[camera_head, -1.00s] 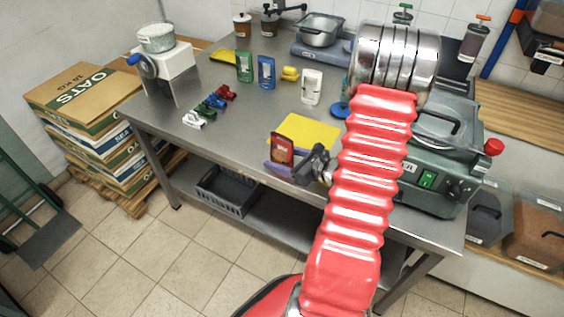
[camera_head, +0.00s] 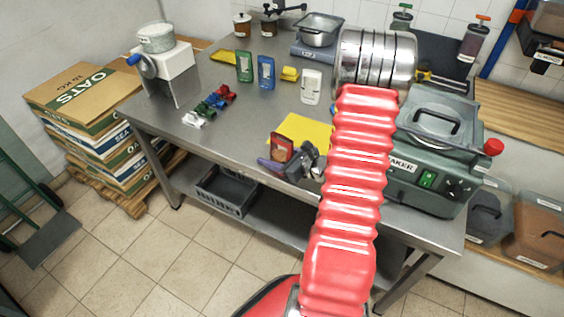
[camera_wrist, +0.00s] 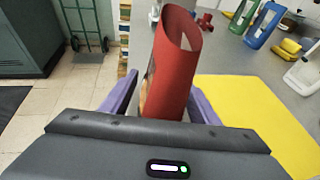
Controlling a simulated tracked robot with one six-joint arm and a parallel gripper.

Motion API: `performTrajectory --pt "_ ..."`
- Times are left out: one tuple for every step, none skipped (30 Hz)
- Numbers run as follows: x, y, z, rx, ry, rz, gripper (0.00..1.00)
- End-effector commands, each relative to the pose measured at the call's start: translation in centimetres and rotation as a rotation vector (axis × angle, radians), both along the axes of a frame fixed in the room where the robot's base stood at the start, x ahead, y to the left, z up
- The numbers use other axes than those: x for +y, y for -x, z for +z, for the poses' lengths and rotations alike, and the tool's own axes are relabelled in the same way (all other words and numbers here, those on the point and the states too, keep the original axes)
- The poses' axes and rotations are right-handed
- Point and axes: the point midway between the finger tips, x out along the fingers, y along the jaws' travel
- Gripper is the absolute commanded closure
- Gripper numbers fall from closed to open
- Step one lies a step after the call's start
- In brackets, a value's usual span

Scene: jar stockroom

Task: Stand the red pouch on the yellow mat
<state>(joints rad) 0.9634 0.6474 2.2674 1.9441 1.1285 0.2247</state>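The red pouch (camera_head: 281,147) stands upright near the table's front edge, just in front of and left of the yellow mat (camera_head: 304,124). In the wrist view the pouch (camera_wrist: 168,72) rises between the purple fingers of my gripper (camera_wrist: 162,88). A gap shows between the pouch and the left finger; the right finger is close beside it, and contact there is unclear. The fingers are apart, and the gripper looks open around the pouch. The yellow mat (camera_wrist: 255,110) lies to the right in the wrist view, with nothing seen on it. My arm hides its right end in the head view.
A green machine (camera_head: 430,170) stands right of my arm. Small coloured clamps (camera_head: 212,103), a green pouch (camera_head: 244,66), a blue pouch (camera_head: 266,72) and a white pouch (camera_head: 311,86) stand farther back.

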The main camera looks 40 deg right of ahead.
Motion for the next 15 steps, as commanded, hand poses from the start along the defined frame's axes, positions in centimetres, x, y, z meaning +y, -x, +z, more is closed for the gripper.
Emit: performTrajectory --pt "0.0 0.0 0.0 0.0 0.0 0.0 0.48" --pt "0.0 0.01 0.0 0.0 0.0 0.0 0.51" --pt "0.0 0.01 0.0 0.0 0.0 0.0 0.53" --pt "0.0 0.01 0.0 0.0 0.0 0.0 0.56" --pt "0.0 0.01 0.0 0.0 0.0 0.0 0.58" --pt "0.0 0.01 0.0 0.0 0.0 0.0 0.6" --pt "0.0 0.01 0.0 0.0 0.0 0.0 0.63" --pt "0.0 0.01 0.0 0.0 0.0 0.0 0.65" --pt "0.0 0.01 0.0 0.0 0.0 0.0 0.68" --pt "0.0 0.01 0.0 0.0 0.0 0.0 0.7" --pt "0.0 0.01 0.0 0.0 0.0 0.0 0.72" --pt "0.0 0.01 0.0 0.0 0.0 0.0 0.75" --pt "0.0 0.01 0.0 0.0 0.0 0.0 0.77" --pt "0.0 0.01 0.0 0.0 0.0 0.0 0.79" --pt "0.0 0.01 0.0 0.0 0.0 0.0 0.82"
